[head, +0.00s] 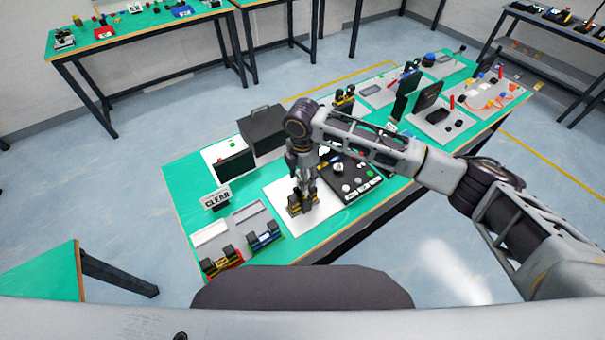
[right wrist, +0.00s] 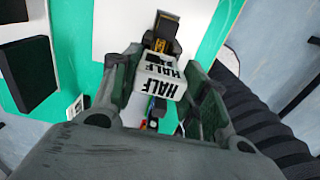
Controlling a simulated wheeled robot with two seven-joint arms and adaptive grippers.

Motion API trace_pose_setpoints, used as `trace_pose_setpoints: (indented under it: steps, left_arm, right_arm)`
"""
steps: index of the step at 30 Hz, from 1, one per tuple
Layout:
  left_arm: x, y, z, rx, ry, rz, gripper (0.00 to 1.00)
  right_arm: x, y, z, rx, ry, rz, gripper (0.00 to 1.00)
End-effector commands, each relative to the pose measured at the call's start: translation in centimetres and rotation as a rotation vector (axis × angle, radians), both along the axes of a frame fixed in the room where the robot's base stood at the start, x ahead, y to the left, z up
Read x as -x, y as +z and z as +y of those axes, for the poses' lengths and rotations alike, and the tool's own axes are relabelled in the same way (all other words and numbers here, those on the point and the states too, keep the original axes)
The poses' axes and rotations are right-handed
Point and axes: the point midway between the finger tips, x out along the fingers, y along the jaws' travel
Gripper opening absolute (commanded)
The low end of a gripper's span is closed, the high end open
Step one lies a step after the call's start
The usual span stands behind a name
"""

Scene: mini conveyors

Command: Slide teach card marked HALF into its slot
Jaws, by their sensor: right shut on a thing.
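The teach card marked HALF (right wrist: 153,90) is light grey with black letters and sits between the fingers of my right gripper in the right wrist view. My right gripper (head: 303,186) is shut on it and points down over the white board (head: 278,208). A black and yellow block (head: 301,205) stands on that board directly below the gripper; it also shows just beyond the card in the right wrist view (right wrist: 162,36). I cannot tell whether the card touches the block or which opening is its slot. In the head view the card is not clearly visible. My left gripper is not in view.
A CLEAR sign (head: 216,199), a dark box (head: 262,130) and a black control panel (head: 350,178) stand around the white board on the green table (head: 185,180). Red-yellow (head: 221,262) and blue (head: 264,236) blocks lie at the front left.

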Motion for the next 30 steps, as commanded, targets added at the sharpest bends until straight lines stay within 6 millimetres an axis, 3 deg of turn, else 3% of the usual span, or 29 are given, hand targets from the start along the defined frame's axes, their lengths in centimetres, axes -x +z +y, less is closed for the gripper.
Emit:
trace_pose_setpoints:
  steps: [30]
  left_arm:
    - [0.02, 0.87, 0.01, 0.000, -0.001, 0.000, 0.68]
  right_arm:
    - [0.02, 0.10, 0.01, 0.000, 0.000, 0.000, 0.22]
